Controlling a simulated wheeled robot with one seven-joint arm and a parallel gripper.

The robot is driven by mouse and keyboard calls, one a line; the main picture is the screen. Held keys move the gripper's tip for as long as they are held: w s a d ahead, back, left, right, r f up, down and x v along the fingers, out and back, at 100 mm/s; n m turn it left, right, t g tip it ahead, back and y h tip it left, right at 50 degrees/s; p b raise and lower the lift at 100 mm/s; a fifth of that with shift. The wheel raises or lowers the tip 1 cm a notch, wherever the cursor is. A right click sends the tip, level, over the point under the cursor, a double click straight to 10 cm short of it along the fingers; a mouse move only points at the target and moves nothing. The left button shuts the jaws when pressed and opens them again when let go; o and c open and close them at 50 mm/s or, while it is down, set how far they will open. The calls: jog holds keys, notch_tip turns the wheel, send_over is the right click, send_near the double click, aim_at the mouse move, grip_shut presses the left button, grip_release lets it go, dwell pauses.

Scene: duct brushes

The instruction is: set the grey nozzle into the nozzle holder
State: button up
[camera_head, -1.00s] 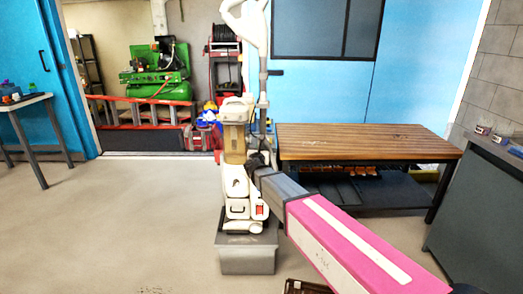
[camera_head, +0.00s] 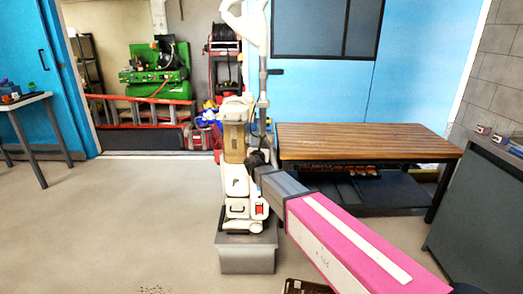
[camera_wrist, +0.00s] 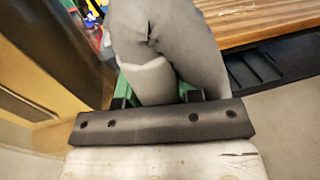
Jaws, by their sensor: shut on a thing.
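My gripper (camera_wrist: 156,90) shows green finger parts in the wrist view, shut on the grey nozzle (camera_wrist: 163,50). The nozzle is a bulky, bent grey piece with a paler band, and the fingers stand on either side of its lower part. In the head view, a dark piece (camera_head: 258,158) shows at the end of my arm, in front of the upright white vacuum cleaner (camera_head: 237,185). I cannot clearly make out the fingers there. The nozzle holder cannot be told apart for certain; the vacuum's middle is partly hidden by my arm.
The vacuum stands on a grey box (camera_head: 246,258). A wooden-topped bench (camera_head: 365,140) is right of it, with a dark lower shelf. A grey cabinet (camera_head: 480,215) is at the far right. A small table (camera_head: 28,101) stands at the left. The floor left of the vacuum is clear.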

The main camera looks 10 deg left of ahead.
jog(key=shift+r, duration=0.15)
dwell(0.3)
jog(key=shift+f, duration=0.7)
jog(key=shift+f, duration=0.3)
jog(key=shift+s+f, duration=0.1)
jog(key=shift+r, duration=0.2)
jog(key=shift+r, duration=0.8)
jog(key=shift+r, duration=0.1)
jog(key=shift+f, duration=0.8)
